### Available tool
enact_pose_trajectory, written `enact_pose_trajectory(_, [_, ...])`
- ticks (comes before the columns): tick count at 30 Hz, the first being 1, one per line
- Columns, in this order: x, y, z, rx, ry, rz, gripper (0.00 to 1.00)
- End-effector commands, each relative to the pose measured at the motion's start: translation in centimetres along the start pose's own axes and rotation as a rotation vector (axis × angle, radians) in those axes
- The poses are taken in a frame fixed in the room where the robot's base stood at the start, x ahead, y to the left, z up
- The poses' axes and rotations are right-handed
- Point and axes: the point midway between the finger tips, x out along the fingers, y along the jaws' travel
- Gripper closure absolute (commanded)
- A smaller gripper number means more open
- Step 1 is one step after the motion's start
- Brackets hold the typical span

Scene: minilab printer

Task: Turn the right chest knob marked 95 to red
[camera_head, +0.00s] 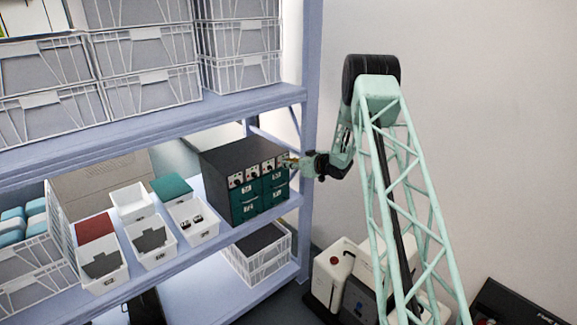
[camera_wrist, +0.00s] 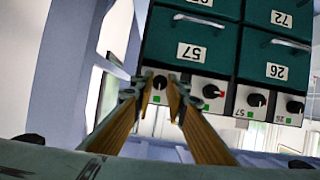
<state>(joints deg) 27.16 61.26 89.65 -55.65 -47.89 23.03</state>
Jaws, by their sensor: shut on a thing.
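The dark chest (camera_head: 243,172) with green drawers stands on the middle shelf, its row of black knobs on white plates along the top. In the wrist view the chest appears upside down. My gripper (camera_head: 292,161) is at the right end of the knob row. In the wrist view its two yellow-brown fingers (camera_wrist: 166,82) close on the outermost black knob (camera_wrist: 159,83), one on each side. Which way this knob points is hard to tell. Its 95 mark is not readable. The neighbouring knob (camera_wrist: 212,91) shows a red mark beside it.
More knobs (camera_wrist: 257,100) sit along the same panel, close to my fingers. A shelf post (camera_head: 309,120) stands just right of the chest. White bins (camera_head: 193,219) stand left of it, and stacked crates (camera_head: 145,82) fill the shelf above.

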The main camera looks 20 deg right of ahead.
Motion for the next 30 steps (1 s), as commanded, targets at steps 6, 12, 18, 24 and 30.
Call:
enact_pose_trajectory(6, [0.13,-0.14,0.21,-0.049,0.001,0.019,0.97])
enact_pose_trajectory(12, [0.17,-0.22,0.27,-0.103,0.001,0.041,0.97])
enact_pose_trajectory(18, [0.16,-0.26,0.36,-0.155,0.0,0.064,0.97])
enact_pose_trajectory(24, [0.15,-0.26,0.29,-0.208,0.001,0.086,0.97])
enact_pose_trajectory(30, [0.14,-0.31,0.31,-0.26,0.001,0.108,0.97])
